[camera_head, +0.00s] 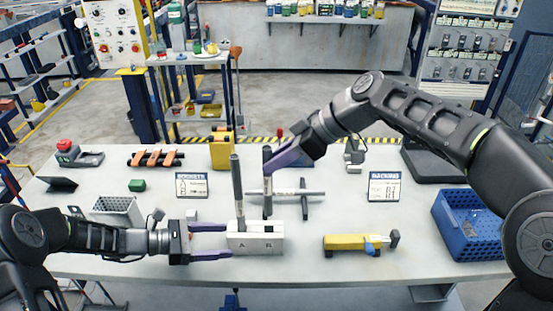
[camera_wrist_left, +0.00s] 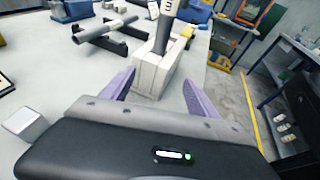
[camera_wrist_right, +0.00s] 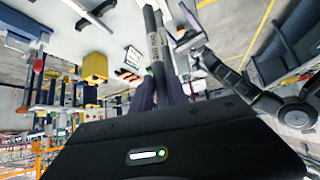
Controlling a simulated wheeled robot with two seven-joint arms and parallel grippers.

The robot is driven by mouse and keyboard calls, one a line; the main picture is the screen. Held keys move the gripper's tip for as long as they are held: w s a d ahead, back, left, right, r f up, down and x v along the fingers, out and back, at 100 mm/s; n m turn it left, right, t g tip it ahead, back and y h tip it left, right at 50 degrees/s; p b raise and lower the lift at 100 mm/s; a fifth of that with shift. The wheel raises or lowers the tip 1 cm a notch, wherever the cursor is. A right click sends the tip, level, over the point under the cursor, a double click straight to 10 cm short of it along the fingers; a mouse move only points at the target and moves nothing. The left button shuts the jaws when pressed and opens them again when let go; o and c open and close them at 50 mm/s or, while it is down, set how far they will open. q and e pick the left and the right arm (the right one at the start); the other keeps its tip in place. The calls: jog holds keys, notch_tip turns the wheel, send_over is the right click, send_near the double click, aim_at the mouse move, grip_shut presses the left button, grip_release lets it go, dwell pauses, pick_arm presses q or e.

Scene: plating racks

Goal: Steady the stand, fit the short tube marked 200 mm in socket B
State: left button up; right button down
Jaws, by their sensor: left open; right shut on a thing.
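The white stand (camera_head: 257,243) with sockets marked A and B sits near the table's front. A dark tube (camera_head: 237,190) stands upright in socket A. My right gripper (camera_head: 273,160) is shut on another dark tube (camera_head: 267,183) near its upper part.
A grey tube (camera_head: 290,193) lies across a dark rest behind the stand. A yellow tool (camera_head: 345,242) lies to the right, with a blue crate (camera_head: 468,228) at the far right.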

aim_at(252, 240)
pick_arm(q)
jog(key=x, duration=0.9)
jog(key=shift+d, duration=0.15)
grip_shut()
dwell(0.7)
jog(key=c, duration=1.5)
grip_release()
jog(key=o, duration=1.6)
